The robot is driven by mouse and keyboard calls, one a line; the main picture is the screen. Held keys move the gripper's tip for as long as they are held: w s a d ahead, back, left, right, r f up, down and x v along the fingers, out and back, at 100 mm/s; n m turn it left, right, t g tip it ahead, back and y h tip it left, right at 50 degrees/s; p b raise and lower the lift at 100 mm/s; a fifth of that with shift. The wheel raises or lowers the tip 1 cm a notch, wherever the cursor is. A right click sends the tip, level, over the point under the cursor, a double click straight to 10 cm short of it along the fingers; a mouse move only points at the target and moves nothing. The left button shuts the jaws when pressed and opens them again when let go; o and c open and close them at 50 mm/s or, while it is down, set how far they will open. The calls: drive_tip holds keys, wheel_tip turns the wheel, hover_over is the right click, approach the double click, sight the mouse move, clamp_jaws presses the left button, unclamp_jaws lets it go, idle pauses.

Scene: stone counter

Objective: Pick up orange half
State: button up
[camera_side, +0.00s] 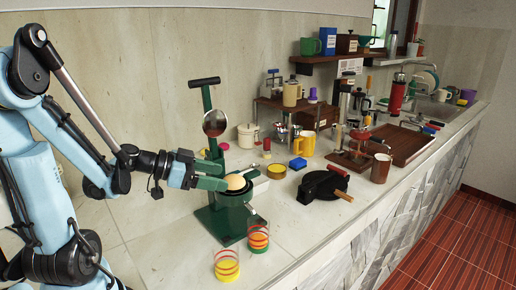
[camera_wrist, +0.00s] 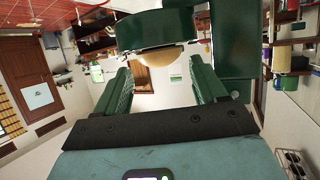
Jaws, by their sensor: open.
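The orange half (camera_side: 235,183) is pale and domed. It sits in the cup of the green press (camera_side: 229,217) on the counter in the side view. In the wrist view the orange half (camera_wrist: 162,57) shows as a tan curve against a green ring-shaped part (camera_wrist: 152,30). My gripper (camera_side: 238,178) is open, with its green fingers at the orange half in the side view. In the wrist view my gripper (camera_wrist: 163,85) has its two fingers spread apart, with the orange half ahead between them. I cannot tell whether either finger touches it.
The press has an upright column and a lever handle (camera_side: 205,82) above. Two striped cups, a yellow one (camera_side: 227,266) and an orange one (camera_side: 258,240), stand in front of it.

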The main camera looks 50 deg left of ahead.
drive_tip(key=shift+x, duration=1.3)
drive_tip(key=c, duration=0.9)
drive_tip(key=shift+o, duration=0.2)
drive_tip(key=shift+r, duration=0.15)
drive_tip(key=shift+r, duration=0.7)
wheel_tip(320, 180, up, 3)
drive_tip(key=shift+d+f, duration=0.1)
drive_tip(key=shift+f, duration=0.1)
drive_tip(key=s+d+r, duration=0.2)
drive_tip(key=d+r, duration=0.4)
drive_tip(key=d, duration=0.5)
drive_tip(key=shift+s+r, duration=0.3)
drive_tip(key=shift+r, duration=0.05)
